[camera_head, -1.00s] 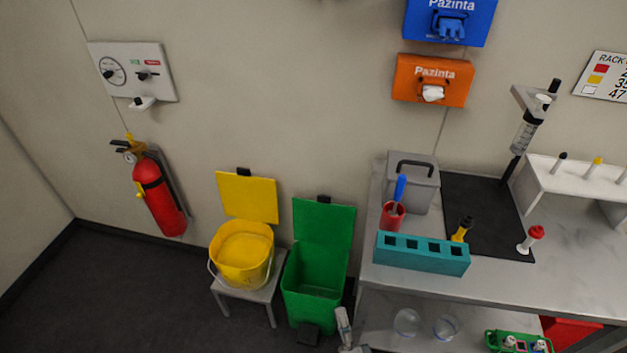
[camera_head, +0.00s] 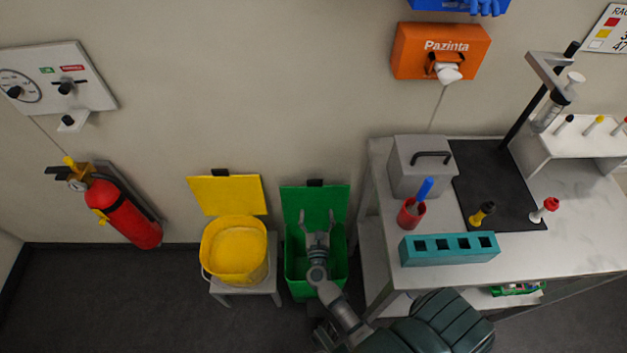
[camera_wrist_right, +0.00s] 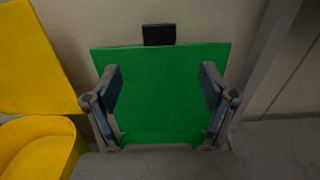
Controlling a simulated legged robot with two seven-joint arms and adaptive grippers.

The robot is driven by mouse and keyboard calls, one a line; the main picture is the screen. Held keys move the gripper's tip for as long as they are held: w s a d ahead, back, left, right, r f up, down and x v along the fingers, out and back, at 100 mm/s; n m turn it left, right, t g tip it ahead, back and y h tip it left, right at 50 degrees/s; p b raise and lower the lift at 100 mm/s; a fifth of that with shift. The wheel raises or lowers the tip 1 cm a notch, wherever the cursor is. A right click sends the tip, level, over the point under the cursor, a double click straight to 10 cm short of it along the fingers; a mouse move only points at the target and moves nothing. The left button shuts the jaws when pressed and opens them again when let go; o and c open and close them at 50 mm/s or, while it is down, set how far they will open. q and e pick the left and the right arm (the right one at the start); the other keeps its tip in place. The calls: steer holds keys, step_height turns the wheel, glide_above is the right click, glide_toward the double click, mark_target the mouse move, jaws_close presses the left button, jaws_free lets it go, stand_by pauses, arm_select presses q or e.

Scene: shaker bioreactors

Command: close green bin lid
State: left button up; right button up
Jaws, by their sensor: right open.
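The green bin (camera_head: 301,284) stands on the floor between the yellow bucket's stand and the workbench. Its green lid (camera_head: 295,202) is raised, upright against the wall behind. My right gripper (camera_head: 317,216) is over the bin's opening, in front of the lid, with its fingers pointing at it. In the wrist view, the lid (camera_wrist_right: 160,95) fills the middle, and the open, empty right gripper (camera_wrist_right: 162,80) has one finger towards each side of it. I cannot tell whether the fingertips touch the lid. My left gripper is not in view.
The yellow bucket (camera_head: 225,270) with its raised yellow lid (camera_head: 226,195) is on a small stand (camera_head: 262,287) just left of the green bin. The workbench (camera_head: 375,180) is close on the right. The wall (camera_head: 270,90) is right behind the lid.

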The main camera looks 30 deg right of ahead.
mark_target(315, 184)
steer(key=x, duration=1.2)
steer(key=shift+w+a+f+b, duration=0.1)
steer(key=shift+w+b, duration=0.1)
steer(key=shift+b, duration=0.1)
steer(key=shift+w+d, duration=0.25)
steer(key=shift+w, duration=0.1)
jaws_close()
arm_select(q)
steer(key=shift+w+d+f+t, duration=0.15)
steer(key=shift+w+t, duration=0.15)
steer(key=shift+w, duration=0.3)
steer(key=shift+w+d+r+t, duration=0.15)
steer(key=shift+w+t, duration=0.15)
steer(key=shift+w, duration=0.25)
